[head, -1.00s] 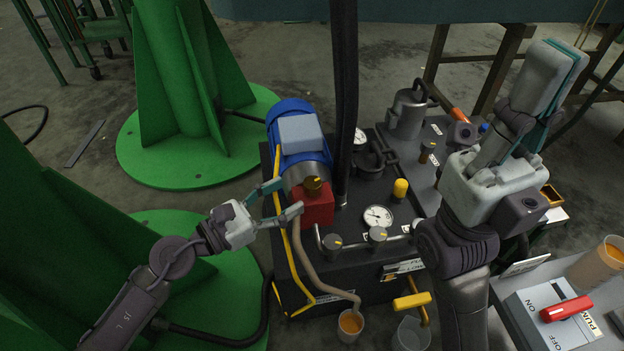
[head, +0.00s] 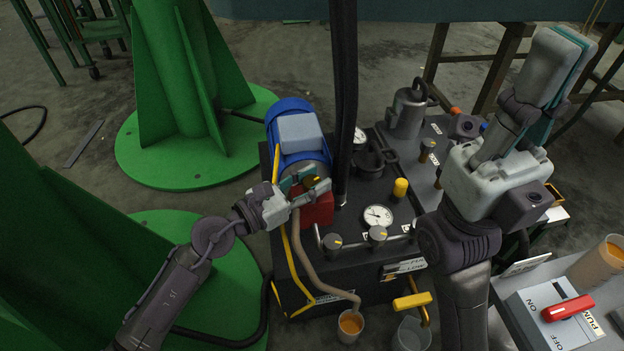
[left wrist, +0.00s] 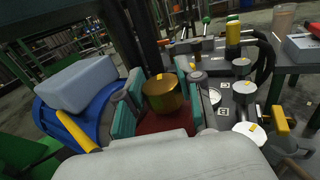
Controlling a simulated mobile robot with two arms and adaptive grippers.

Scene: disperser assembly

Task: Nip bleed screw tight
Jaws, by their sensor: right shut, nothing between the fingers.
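The bleed screw, a round brass knob with a yellow mark (head: 317,182), stands on top of a red block (head: 318,209) beside the blue motor. It also shows in the left wrist view (left wrist: 162,95). My left gripper (head: 318,179) has its teal-padded fingers on either side of the knob, apparently closed against it; in the left wrist view the pads sit close to both sides. The fingers hide part of the knob and block in the head view. My right gripper (head: 572,52) is shut and empty, raised at the right, pointing up and away from the knob.
The blue motor (head: 291,110) is just behind the block. A thick black hose (head: 343,90) rises close to its right. A cup of orange liquid (head: 350,326) is below. A red-handled switch box (head: 545,318) is at lower right.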

